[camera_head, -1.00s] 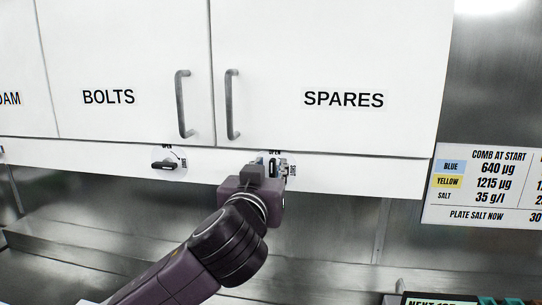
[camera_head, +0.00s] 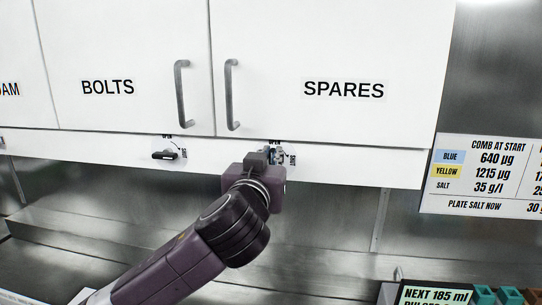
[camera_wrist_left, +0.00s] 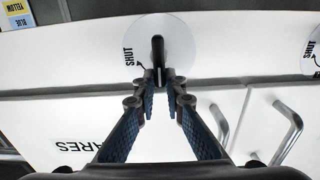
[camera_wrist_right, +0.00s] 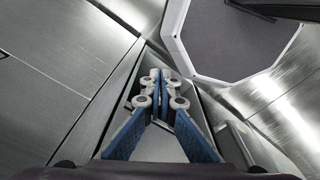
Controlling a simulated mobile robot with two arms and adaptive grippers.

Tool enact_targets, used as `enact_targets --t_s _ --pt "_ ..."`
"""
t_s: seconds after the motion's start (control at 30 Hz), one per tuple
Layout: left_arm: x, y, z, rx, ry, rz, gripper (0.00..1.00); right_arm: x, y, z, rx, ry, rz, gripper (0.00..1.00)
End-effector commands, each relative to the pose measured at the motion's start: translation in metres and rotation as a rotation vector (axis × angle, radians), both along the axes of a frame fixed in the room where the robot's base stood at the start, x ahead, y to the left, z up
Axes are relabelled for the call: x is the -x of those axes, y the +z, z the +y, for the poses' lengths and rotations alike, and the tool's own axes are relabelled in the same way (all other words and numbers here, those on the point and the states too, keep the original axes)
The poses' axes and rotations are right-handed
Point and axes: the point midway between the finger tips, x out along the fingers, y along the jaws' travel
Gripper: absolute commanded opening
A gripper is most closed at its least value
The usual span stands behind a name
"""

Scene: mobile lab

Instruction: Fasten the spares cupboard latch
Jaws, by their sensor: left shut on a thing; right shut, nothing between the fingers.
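The white spares cupboard door (camera_head: 335,60) hangs flush with its neighbour. Its latch sits on the rail below, by a small SHUT mark (camera_head: 291,159); my gripper mostly hides it there. In the left wrist view, which is upside down, the dark latch handle (camera_wrist_left: 158,48) stands upright on a round white plate (camera_wrist_left: 183,45), with SHUT to its left side. My left gripper (camera_head: 273,157) is at the latch; its fingertips (camera_wrist_left: 160,78) are shut on the handle. My right gripper (camera_wrist_right: 165,78) is shut and empty, away from the cupboards.
The bolts door (camera_head: 110,60) adjoins on the left; its latch handle (camera_head: 165,155) lies level. Two upright door handles stand close above the latches. A notice (camera_head: 482,178) hangs at right.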

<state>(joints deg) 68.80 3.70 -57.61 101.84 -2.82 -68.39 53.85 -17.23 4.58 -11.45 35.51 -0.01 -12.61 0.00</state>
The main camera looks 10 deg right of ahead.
Motion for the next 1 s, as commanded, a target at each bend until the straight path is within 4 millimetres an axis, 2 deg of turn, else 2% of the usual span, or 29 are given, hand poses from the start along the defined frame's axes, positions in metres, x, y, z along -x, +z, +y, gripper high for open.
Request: enact_targets --t_s 0.37,1.0 --pt "0.002 -0.004 -0.004 -0.148 -0.001 -0.06 0.0 0.0 -0.012 0.0 0.0 0.0 -0.001 0.0" --pt "0.007 -0.009 -0.017 -0.7 -0.001 -0.29 0.0 -0.001 -0.025 0.0 0.0 0.0 -0.001 0.0"
